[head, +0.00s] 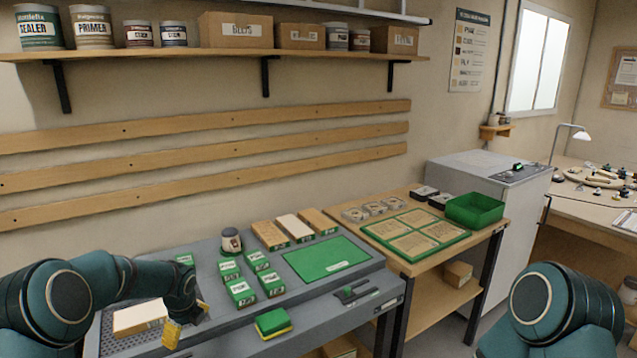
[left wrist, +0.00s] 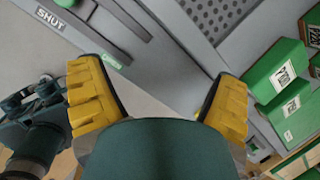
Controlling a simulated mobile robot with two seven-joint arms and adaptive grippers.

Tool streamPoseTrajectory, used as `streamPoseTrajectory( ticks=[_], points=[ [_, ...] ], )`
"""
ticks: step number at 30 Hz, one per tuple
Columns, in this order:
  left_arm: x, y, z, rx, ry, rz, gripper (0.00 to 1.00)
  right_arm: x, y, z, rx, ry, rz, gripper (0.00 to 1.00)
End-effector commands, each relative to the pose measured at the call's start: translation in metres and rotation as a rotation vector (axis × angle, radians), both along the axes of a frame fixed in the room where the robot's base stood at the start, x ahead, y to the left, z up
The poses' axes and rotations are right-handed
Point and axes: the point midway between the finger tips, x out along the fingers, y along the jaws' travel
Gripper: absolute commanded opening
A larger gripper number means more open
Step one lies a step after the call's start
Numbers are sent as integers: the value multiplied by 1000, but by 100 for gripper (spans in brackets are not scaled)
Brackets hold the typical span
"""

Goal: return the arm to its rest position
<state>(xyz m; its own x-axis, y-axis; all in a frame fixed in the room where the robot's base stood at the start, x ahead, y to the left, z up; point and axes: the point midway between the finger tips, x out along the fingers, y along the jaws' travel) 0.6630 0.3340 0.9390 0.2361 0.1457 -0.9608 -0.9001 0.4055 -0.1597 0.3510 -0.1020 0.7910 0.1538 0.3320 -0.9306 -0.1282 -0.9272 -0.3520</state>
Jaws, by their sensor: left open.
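My left gripper (head: 187,322) is low over the front left of the grey bench (head: 345,310), by the perforated panel (head: 120,340). In the left wrist view its two yellow fingers (left wrist: 160,95) are wide apart with nothing held between them. My left arm (head: 110,275) comes in from the left, bent down toward the bench.
Several green boxes (head: 242,290) stand just right of the left gripper. A pale-topped block (head: 140,317) is left of it. A green and yellow block (head: 272,323) lies near the front edge. The green mat (head: 327,258) is clear. A "SHUT" label (left wrist: 50,18) shows in the wrist view.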

Motion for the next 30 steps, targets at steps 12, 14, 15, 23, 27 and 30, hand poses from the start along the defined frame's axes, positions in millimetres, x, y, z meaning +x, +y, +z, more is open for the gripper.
streamPoseTrajectory(
  ticks=[12, 14, 15, 23, 27, 30],
  points=[
    [-134, -169, -119, -579, 107, 892, 90, 0, 0, 0, 0, 0, 1, 47],
    [-161, -187, -129, -634, 141, 1069, 90, 0, 0, 0, 0, 0, 1, 47],
    [-180, -198, -134, -663, 165, 1190, 90, 0, 0, 0, 0, 0, 1, 47],
    [-281, -232, -148, -719, 251, 1864, 90, 0, 0, 0, 0, 0, 1, 47],
    [-307, -234, -148, -709, 254, 2040, 90, 0, 0, 0, 0, 0, 1, 47],
    [-312, -234, -148, -706, 252, 2084, 90, 0, 0, 0, 0, 0, 1, 47]
  ],
)
